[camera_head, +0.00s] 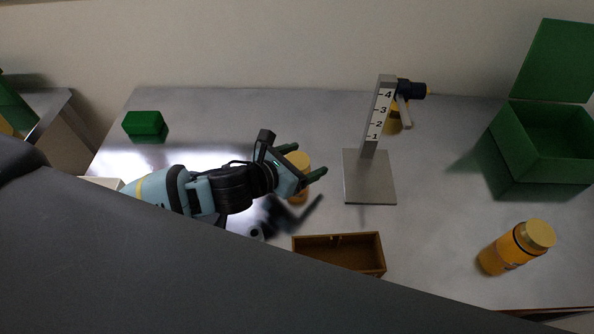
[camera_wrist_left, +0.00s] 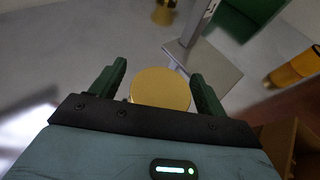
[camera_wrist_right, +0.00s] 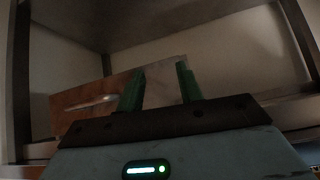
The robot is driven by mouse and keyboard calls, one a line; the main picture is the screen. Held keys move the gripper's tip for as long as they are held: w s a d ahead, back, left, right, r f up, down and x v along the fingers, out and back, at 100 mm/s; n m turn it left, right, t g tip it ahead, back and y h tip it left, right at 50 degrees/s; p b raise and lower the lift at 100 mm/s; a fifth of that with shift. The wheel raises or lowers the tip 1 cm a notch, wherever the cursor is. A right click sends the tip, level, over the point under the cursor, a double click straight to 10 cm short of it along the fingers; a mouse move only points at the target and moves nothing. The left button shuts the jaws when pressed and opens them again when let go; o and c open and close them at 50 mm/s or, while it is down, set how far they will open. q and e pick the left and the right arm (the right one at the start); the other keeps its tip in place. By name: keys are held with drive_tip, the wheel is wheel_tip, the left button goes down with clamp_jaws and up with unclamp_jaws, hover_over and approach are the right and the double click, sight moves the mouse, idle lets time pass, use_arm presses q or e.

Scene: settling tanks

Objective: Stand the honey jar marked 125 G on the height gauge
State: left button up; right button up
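The height gauge has a square grey base plate (camera_head: 370,190) and an upright post (camera_head: 377,115) numbered 1 to 4; its plate also shows in the left wrist view (camera_wrist_left: 218,72). An amber jar with a gold lid (camera_head: 299,160) stands left of the gauge. My left gripper (camera_head: 309,161) is around this jar, and its lid (camera_wrist_left: 160,88) shows between the open fingers in the left wrist view. No weight marking is readable. My right gripper (camera_wrist_right: 160,88) is open and empty.
A wooden box (camera_head: 340,252) sits on the table in front of the gauge. A green box (camera_head: 540,160) with its lid raised stands at the right, and a green block (camera_head: 145,123) lies at the left.

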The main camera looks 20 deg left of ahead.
use_arm(q)
drive_tip(key=c, duration=1.3)
drive_tip(key=shift+r, duration=0.2)
drive_tip(key=shift+r, duration=0.55)
wheel_tip(320, 180, up, 2)
drive_tip(key=shift+p, duration=0.3)
drive_tip(key=s+a, duration=0.2)
drive_tip(key=s, duration=0.5)
drive_tip(key=s+a+r, duration=0.1)
drive_tip(key=s+a, duration=0.1)
drive_tip(key=s, duration=0.6)
drive_tip(key=shift+a+r, duration=0.3)
drive_tip(key=shift+a, duration=0.05)
drive_tip(key=shift+s, duration=0.1)
